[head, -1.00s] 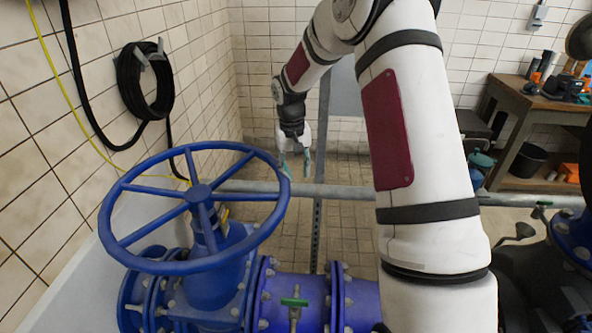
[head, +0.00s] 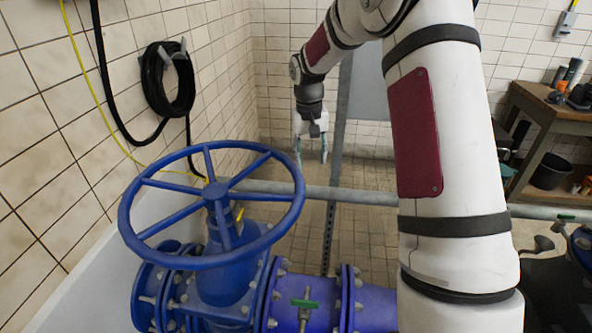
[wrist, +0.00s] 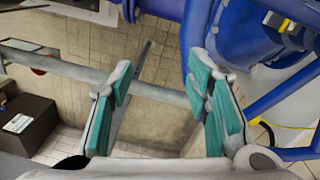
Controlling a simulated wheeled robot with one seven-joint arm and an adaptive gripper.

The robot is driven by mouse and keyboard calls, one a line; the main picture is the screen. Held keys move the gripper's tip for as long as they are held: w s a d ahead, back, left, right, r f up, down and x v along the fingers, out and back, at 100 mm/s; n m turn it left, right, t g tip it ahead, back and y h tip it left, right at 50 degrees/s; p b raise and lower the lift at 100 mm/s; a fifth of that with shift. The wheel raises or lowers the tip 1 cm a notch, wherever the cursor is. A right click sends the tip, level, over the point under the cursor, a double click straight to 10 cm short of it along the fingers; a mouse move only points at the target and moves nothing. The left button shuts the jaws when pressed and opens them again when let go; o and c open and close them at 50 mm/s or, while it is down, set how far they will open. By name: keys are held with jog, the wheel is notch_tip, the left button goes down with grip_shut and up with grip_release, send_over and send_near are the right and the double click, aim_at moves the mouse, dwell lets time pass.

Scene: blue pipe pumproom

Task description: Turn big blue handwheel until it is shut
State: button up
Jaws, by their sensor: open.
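The big blue handwheel (head: 276,232) has a round rim and several spokes around a central hub. It sits on a blue valve body at the lower left of the head view. In the wrist view, part of its rim (wrist: 285,95) shows at the right edge. My gripper (head: 312,162) is open and empty, pointing down behind and to the right of the wheel, clear of its rim. In the wrist view, its two green-padded fingers (wrist: 163,110) stand apart with only floor and a grey pipe between them.
A grey horizontal pipe (head: 360,194) runs behind the wheel, and a grey upright post (head: 336,130) stands beside my gripper. A black hose coil (head: 168,80) hangs on the tiled left wall. A wooden workbench (head: 540,105) stands at the right.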

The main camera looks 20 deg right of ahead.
notch_tip(320, 180, up, 10)
jog(key=shift+a+r, duration=0.2)
jog(key=shift+a, duration=0.1)
dwell(1.1)
jog(key=shift+w, duration=0.1)
notch_tip(320, 180, up, 12)
jog(key=shift+a, duration=0.35)
dwell(0.4)
dwell(0.5)
